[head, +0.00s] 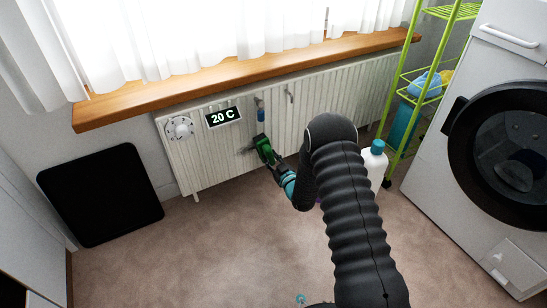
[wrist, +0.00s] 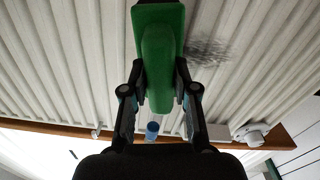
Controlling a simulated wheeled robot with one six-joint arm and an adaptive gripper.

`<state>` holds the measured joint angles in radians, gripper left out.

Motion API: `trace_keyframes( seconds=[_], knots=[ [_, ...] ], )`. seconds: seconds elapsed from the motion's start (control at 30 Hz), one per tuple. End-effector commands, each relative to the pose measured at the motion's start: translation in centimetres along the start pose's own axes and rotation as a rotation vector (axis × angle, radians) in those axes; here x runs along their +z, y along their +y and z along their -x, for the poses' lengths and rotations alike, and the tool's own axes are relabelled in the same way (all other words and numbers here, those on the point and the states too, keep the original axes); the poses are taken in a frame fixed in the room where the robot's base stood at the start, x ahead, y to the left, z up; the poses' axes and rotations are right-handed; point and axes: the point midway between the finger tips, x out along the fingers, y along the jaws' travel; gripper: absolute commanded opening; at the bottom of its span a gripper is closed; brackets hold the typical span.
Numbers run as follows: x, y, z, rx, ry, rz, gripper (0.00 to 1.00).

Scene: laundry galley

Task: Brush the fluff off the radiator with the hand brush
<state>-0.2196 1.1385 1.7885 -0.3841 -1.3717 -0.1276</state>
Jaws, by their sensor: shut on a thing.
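The white ribbed radiator (head: 330,105) stands below the window sill. My gripper (head: 274,165) is shut on the handle of the green hand brush (head: 264,147), in front of the radiator's middle left. In the wrist view the gripper (wrist: 155,92) has a finger on each side of the brush handle (wrist: 158,60). A grey patch of fluff (wrist: 208,52) lies on the radiator ribs just right of the brush there. In the head view the fluff (head: 246,149) is faint, just left of the brush. The brush hides its bristles, so I cannot tell whether they touch the radiator.
A dial (head: 179,128) and a "20 C" display (head: 223,117) are on the radiator's left. A small blue item (head: 260,114) hangs above the brush. A teal-capped bottle (head: 372,168), green rack (head: 400,120) and washing machine (head: 480,140) stand right. A black panel (head: 100,193) leans left.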

Motion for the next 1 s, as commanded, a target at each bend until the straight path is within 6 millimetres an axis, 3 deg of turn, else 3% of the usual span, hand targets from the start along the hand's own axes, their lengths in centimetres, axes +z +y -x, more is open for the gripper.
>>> trace_keyframes(
  seconds=[1.0],
  knots=[
    [-1.3,-5.4,-0.4,-0.006,0.004,0.001,0.0]
  ],
)
